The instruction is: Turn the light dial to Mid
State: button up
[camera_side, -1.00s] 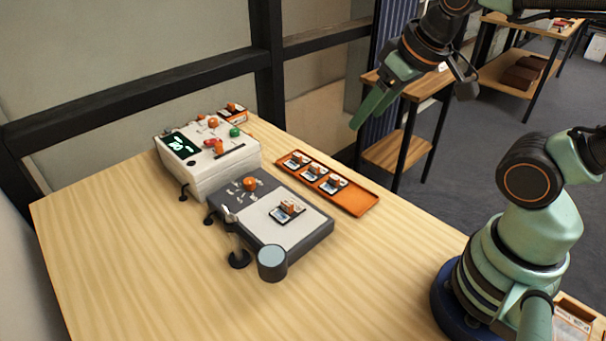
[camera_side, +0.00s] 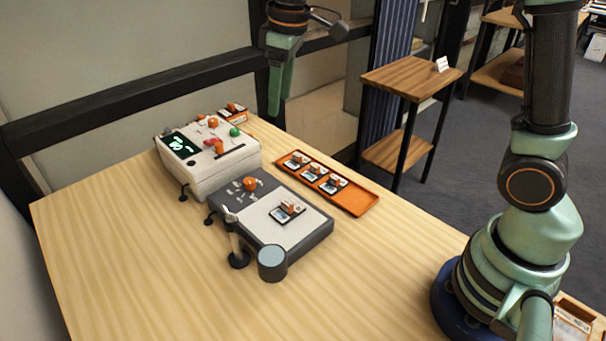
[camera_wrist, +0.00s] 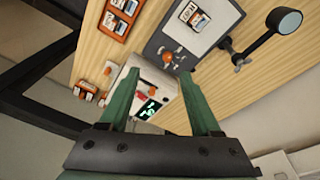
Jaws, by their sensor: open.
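The grey light box (camera_side: 318,232) with a pale panel lies on the table. An orange dial (camera_side: 250,184) with small labels around it sits at its upper left. I take this as the light dial; its labels are too small to read. The dial also shows in the wrist view (camera_wrist: 167,57), a little beyond my fingertips. My gripper (camera_side: 275,108) hangs in the air behind the boxes, fingers pointing down and touching nothing. In the wrist view my gripper (camera_wrist: 158,78) is open and empty, its two green fingers spread.
A white box (camera_side: 210,180) with a lit display, orange knobs and a green button stands left of the light box. An orange tray (camera_side: 355,203) with several slides lies behind it. A lamp (camera_side: 272,262) stands in front. The table's front is clear.

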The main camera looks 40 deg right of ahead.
aim_at(249, 180)
jog(key=w+a+f+n+g, duration=0.25)
jog(key=w+a+f, duration=0.25)
jog(key=w+f, duration=0.3)
jog(key=shift+n+t, duration=0.25)
jog(key=shift+n, duration=0.1)
jog(key=f, duration=0.4)
jog(key=s+f, duration=0.1)
jog(key=f, duration=0.7)
jog(key=shift+s+f, duration=0.25)
grip_shut()
